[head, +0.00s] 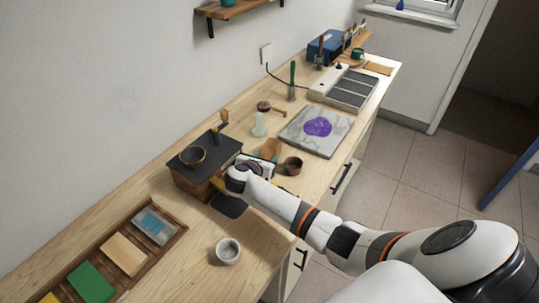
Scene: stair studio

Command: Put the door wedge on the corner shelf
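My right gripper (265,169) is at the middle of the counter, just right of a dark-topped wooden box. My own wrist partly hides its fingers, so I cannot tell whether it is open or shut. An orange-brown piece (270,149), possibly the door wedge, shows just beyond the gripper; I cannot tell whether they touch. A wooden wall shelf (243,7) with dark brackets is at the top edge, partly cut off. A raised wooden board (358,42) stands at the counter's far corner. I cannot tell which of these is the corner shelf. My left gripper is not in view.
The wooden box (192,182) carries a dark bowl (192,156). A brown cup (293,165), a marble slab (301,139) with a purple patch and a grey-white cup (228,250) stand nearby. A wooden tray (113,279) holds coloured blocks.

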